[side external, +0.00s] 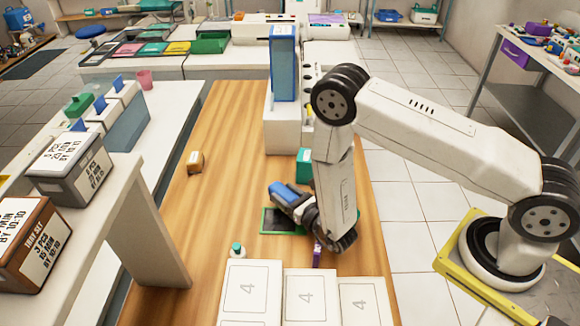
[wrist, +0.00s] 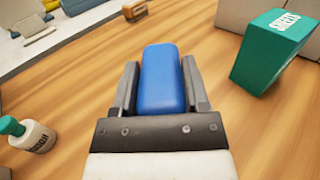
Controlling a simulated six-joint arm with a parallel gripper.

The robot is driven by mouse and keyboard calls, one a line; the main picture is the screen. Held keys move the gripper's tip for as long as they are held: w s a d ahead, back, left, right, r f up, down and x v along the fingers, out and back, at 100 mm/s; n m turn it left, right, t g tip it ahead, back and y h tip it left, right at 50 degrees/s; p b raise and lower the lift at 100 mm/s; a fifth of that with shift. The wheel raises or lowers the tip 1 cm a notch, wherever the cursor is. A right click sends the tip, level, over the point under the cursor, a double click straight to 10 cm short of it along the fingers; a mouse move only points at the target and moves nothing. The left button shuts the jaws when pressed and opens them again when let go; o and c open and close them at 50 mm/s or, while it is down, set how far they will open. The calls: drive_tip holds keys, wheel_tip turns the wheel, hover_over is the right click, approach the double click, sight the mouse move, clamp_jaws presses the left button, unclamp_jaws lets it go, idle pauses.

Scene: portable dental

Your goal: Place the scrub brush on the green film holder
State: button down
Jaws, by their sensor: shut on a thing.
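The scrub brush shows as a blue, rounded block (wrist: 160,72) in the wrist view, and its blue end (side external: 281,192) shows in the side view. My gripper (wrist: 158,90) is shut on it, with one jaw on each side. In the side view my gripper (side external: 292,200) is low over the table. The green film holder (side external: 268,229) is a flat dark rectangle with a green edge, lying on the wooden table. The brush and gripper are over or just behind it and hide part of it; I cannot tell whether the brush touches it. The holder is not visible in the wrist view.
A green box (wrist: 268,50) stands near my gripper. A small bottle with a green cap (side external: 237,250) and white numbered trays (side external: 305,298) are at the front. A small brown block (side external: 195,161) lies to the left. A tall blue box (side external: 283,65) stands behind. Bare wood lies left of the holder.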

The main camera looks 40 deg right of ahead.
drive_tip(key=shift+f, duration=0.55)
drive_tip(key=shift+c, duration=0.4)
unclamp_jaws()
drive_tip(key=shift+r, duration=0.15)
drive_tip(key=shift+r, duration=0.45)
drive_tip(key=s, duration=0.4)
drive_tip(key=shift+s, duration=0.2)
drive_tip(key=shift+s+r, duration=0.2)
drive_tip(key=shift+s, duration=0.1)
wheel_tip(320, 180, up, 7)
drive_tip(key=shift+f, duration=0.2)
